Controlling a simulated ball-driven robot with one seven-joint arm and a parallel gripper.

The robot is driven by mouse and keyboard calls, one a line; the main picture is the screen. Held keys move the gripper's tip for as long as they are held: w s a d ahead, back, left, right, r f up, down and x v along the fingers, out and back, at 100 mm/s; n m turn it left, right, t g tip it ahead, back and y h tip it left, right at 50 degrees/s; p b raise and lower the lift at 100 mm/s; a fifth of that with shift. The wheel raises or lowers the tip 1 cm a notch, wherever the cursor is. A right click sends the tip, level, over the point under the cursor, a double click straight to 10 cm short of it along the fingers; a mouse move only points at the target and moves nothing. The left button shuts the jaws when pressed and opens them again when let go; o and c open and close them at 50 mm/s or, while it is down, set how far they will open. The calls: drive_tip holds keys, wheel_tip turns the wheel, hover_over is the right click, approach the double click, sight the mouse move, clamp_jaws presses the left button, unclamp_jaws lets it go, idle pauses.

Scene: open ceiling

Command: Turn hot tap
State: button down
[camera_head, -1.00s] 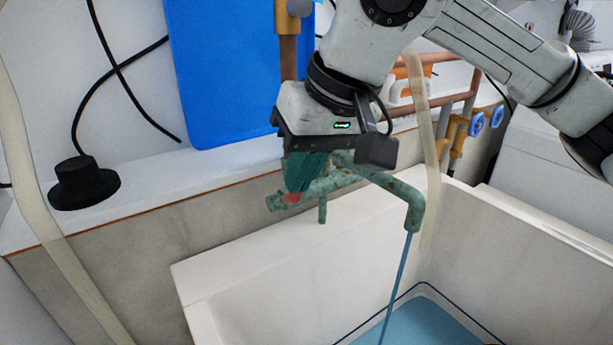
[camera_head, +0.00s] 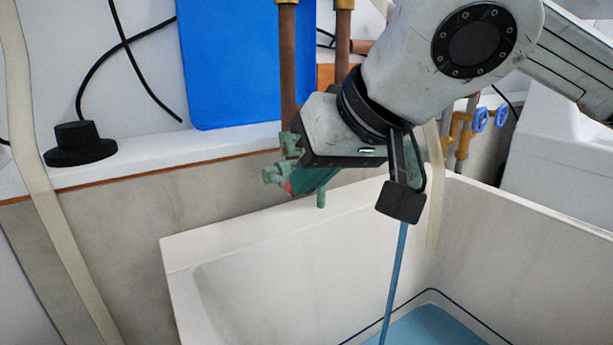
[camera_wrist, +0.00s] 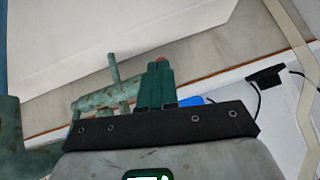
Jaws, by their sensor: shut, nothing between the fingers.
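The tap is a green, corroded pipe fitting over the sink; its left end (camera_head: 272,175) and a short downward stub (camera_head: 321,199) show in the head view. A thin stream of water (camera_head: 394,285) falls into the sink; the spout is hidden behind my arm's end. In the wrist view the tap body (camera_wrist: 108,96) lies left of my fingers. My gripper (camera_head: 294,188) is shut and empty, its green fingers slanting down-left beside the tap's left end. A red patch shows at the fingertips (camera_wrist: 160,62); I cannot tell whether they touch the tap.
The white sink (camera_head: 230,260) holds blue water (camera_head: 428,328). Copper pipes (camera_head: 288,70) rise behind the tap. Blue-handled valves (camera_head: 490,118) are at the right. A black plug-like object (camera_head: 80,145) sits on the ledge, left of a blue panel (camera_head: 232,65). A pale hose (camera_head: 50,200) hangs at the left.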

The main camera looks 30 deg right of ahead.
drive_tip(key=shift+s+f+b, duration=0.2)
drive_tip(key=shift+f+b, duration=0.15)
drive_tip(key=shift+f, duration=0.3)
